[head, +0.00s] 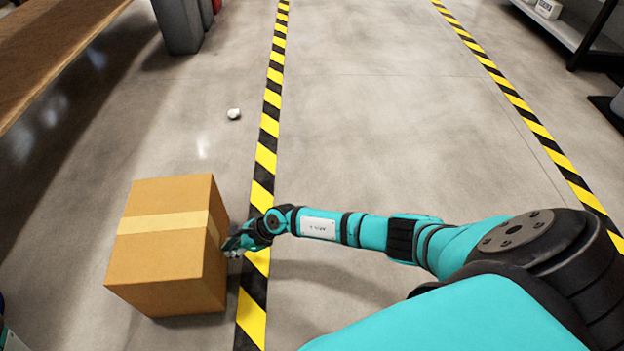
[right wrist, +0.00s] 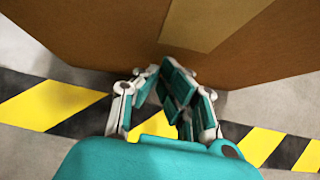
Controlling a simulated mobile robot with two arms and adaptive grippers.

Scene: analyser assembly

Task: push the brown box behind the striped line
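The brown box (head: 165,245) stands on the floor with a tan tape strip across it, to the left of the left striped line (head: 266,155) in the head view. A narrow strip of floor shows between box and line. My right arm reaches across the line, and my right gripper (head: 230,246) is at the box's right side. In the right wrist view the box (right wrist: 110,30) fills the top, and the gripper's fingers (right wrist: 163,78) converge close to its face. They look shut with nothing between them; I cannot tell whether they touch the box. The yellow-black line (right wrist: 55,103) runs beneath the gripper.
A second striped line (head: 510,90) runs along the right. A small white item (head: 233,113) lies on the floor beyond the box. A wooden bench (head: 45,50) and a grey bin (head: 178,25) stand at left; a shelf (head: 570,35) is at upper right. Floor between the lines is clear.

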